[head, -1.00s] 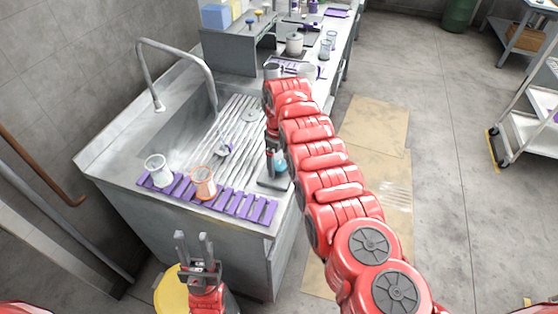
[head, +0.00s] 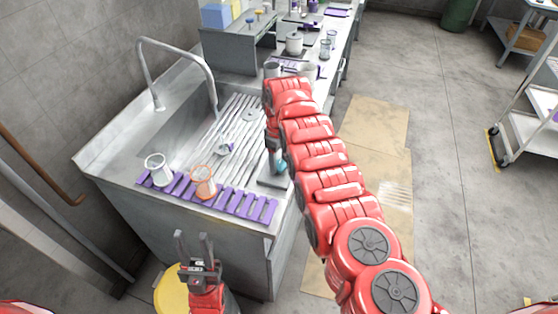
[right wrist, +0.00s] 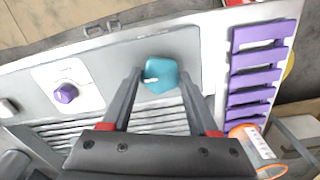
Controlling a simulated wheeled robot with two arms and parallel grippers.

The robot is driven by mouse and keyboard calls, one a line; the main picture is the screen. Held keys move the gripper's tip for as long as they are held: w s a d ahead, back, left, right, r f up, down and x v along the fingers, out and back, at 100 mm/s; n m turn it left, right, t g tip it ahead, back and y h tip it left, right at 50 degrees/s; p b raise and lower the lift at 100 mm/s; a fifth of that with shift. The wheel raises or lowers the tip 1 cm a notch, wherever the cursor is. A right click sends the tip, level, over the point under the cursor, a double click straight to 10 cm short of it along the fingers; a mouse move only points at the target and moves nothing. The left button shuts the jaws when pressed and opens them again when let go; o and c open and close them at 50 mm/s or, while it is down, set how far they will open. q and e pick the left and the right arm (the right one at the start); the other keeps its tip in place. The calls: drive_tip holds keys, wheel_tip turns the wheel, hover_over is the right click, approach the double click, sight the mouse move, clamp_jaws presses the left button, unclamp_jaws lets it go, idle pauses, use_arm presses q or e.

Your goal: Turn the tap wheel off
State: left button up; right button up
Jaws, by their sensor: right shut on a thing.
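The teal tap wheel (right wrist: 160,77) sits on a grey plate and shows between the two fingers of my right gripper (right wrist: 160,73) in the right wrist view. The right gripper is shut on it, one finger at each side. A small white mark shows on the wheel's face. In the head view, the teal wheel (head: 282,166) is partly hidden by my right arm, at the counter's front right corner. My left gripper (head: 193,237) is open and empty, low in front of the counter.
A curved metal faucet (head: 178,45) stands over the sink (head: 180,125). A purple rack (head: 235,202) runs along the counter's front edge, near a white cup (head: 158,173) and an orange-rimmed cup (head: 204,184). A purple knob (right wrist: 65,93) sits left of the wheel.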

drive_tip(key=m+b, duration=0.2)
drive_tip(key=m, duration=0.1)
drive_tip(key=shift+f+b, duration=0.3)
drive_tip(key=m+b, duration=0.3)
drive_tip(key=m, duration=0.1)
drive_tip(key=shift+b, duration=0.3)
drive_tip(key=m+b, duration=0.2)
drive_tip(key=shift+m, duration=0.4)
drive_tip(key=shift+r+m+b, duration=0.15)
drive_tip(key=shift+m+b, duration=0.25)
drive_tip(key=shift+m, duration=1.4)
drive_tip(key=shift+r+m, duration=0.15)
drive_tip(key=shift+m, duration=1.85)
